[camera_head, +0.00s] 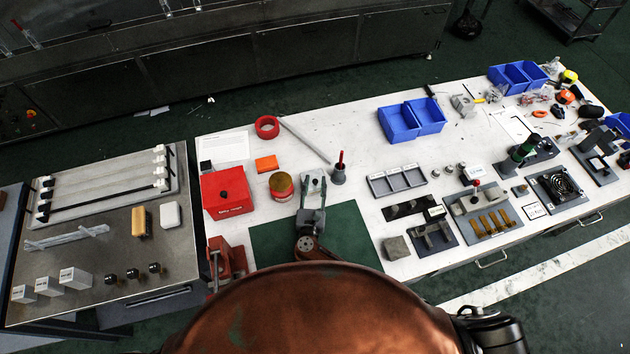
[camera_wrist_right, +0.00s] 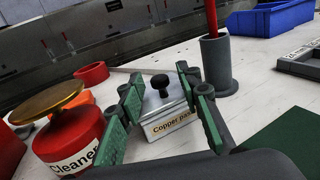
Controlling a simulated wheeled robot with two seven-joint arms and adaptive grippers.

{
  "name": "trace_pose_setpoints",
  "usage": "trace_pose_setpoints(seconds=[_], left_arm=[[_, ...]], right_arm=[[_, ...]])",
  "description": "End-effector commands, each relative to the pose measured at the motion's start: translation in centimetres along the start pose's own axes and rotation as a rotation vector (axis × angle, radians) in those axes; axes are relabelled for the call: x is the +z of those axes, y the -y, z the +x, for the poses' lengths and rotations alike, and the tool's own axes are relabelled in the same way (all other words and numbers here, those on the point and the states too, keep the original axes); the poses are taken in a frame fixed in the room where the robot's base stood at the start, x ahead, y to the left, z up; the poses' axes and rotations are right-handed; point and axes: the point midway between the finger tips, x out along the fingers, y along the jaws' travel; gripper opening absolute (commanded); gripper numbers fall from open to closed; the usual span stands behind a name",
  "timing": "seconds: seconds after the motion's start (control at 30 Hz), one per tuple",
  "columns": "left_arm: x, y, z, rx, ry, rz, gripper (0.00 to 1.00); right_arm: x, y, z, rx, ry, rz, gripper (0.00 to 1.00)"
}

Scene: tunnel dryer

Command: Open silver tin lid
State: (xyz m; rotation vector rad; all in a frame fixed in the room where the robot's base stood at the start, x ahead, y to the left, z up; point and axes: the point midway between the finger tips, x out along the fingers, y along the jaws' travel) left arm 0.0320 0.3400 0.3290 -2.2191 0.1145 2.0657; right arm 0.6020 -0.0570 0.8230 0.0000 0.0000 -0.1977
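The silver tin (camera_head: 313,180) stands upright on the white bench. In the right wrist view, the tin (camera_wrist_right: 168,125) is a small square box labelled "Copper pas…". Its lid (camera_wrist_right: 165,101) is on and has a black knob (camera_wrist_right: 160,81). My right gripper (camera_head: 312,208) is at the near side of the tin. In the wrist view, the right gripper (camera_wrist_right: 162,84) is open, with a green-padded finger to each side of the lid and knob. Nothing is held, and I cannot tell whether a finger touches the tin. My left gripper is not in view.
A red cleaner can (camera_head: 281,188) with a brass top stands close left of the tin. A grey cup (camera_head: 339,176) holding a red-handled tool stands close right. A red box (camera_head: 226,191) is farther left, and a grey divided tray (camera_head: 397,180) is right. A green mat (camera_head: 345,232) lies in front.

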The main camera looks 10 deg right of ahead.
Motion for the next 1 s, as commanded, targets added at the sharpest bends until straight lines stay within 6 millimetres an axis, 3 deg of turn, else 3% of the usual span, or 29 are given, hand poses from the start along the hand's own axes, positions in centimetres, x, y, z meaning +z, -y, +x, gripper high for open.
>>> trace_pose_setpoints(seconds=[0.13, 0.4, 0.87, 1.0], left_arm=[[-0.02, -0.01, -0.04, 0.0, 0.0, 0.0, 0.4], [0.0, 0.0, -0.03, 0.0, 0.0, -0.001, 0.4], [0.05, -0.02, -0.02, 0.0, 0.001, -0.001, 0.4], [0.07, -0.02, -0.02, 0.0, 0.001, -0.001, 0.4]], right_arm=[[-0.01, -0.03, 0.99, 0.001, 0.0, -0.001, 0.32], [-0.06, -0.08, 1.1, 0.001, -0.001, -0.001, 0.32], [-0.04, -0.08, 1.08, 0.001, -0.001, 0.0, 0.01], [-0.04, -0.08, 1.07, 0.001, -0.001, 0.0, 0.0]])
